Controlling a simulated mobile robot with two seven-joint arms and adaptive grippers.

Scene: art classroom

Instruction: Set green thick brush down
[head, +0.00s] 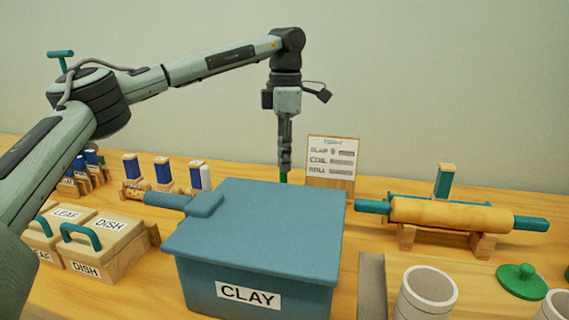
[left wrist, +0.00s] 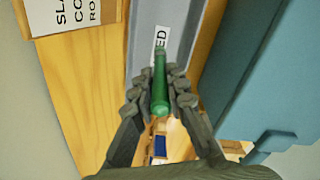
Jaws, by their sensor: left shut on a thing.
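My left gripper (head: 286,160) points down behind the blue CLAY box (head: 265,230) in the head view. It is shut on the green brush (head: 283,177), of which only a small green bit shows there. In the left wrist view the green brush (left wrist: 160,92) sits between the fingers of the left gripper (left wrist: 160,84) and points away from the camera. Beyond it lies a grey tray (left wrist: 147,20) with a white label, partly hidden, ending in "ED". I cannot tell whether the brush touches the tray. My right gripper is not in view.
A TODAY sign (head: 331,162) stands just right of the left gripper. The CLAY box blocks the head view of the tray. A rolling pin (head: 450,214) rests on a stand at right. Labelled wooden boxes (head: 105,242) stand at left, and a grey cup (head: 426,292) stands in front.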

